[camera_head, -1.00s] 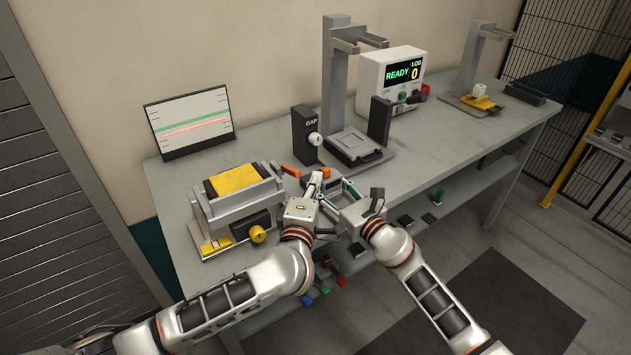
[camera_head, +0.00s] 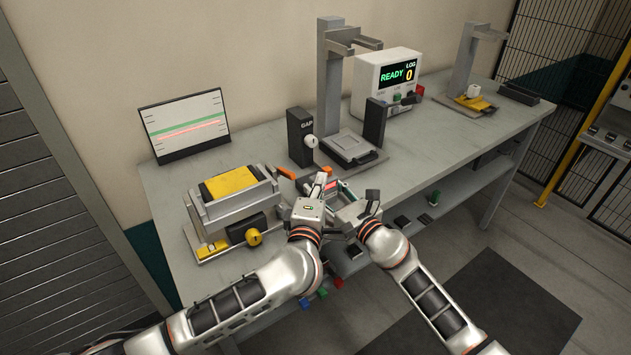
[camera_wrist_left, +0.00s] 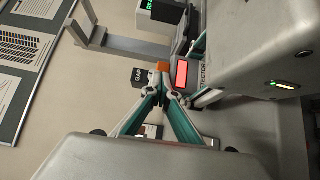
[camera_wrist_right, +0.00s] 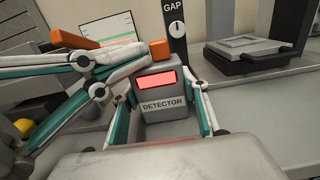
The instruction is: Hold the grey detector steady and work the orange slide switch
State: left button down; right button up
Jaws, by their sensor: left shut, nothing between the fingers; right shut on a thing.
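The grey detector (camera_wrist_right: 165,106), labelled DETECTOR, has a lit red screen and also shows in the head view (camera_head: 331,186). My right gripper (camera_head: 340,192) is shut on it, with a finger along each side in the right wrist view. The orange slide switch (camera_wrist_right: 160,49) sits at the detector's top edge; it also shows in the left wrist view (camera_wrist_left: 162,66). My left gripper (camera_wrist_left: 162,87) is shut and empty, its fingertips close beside the switch. I cannot tell whether they touch it.
A black GAP post (camera_head: 300,137) with a white knob stands behind the detector. A grey fixture with a yellow block (camera_head: 231,181) is at left. An orange-handled piece (camera_head: 287,172) lies near the left gripper.

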pick_arm(q)
jog(key=s+a, duration=0.1)
jog(key=s, duration=0.6)
jog(key=shift+a, duration=0.25)
pick_arm(e)
jog(key=shift+d, duration=0.1)
pick_arm(q)
jog(key=shift+r, duration=0.1)
pick_arm(e)
jog(key=o, duration=1.1)
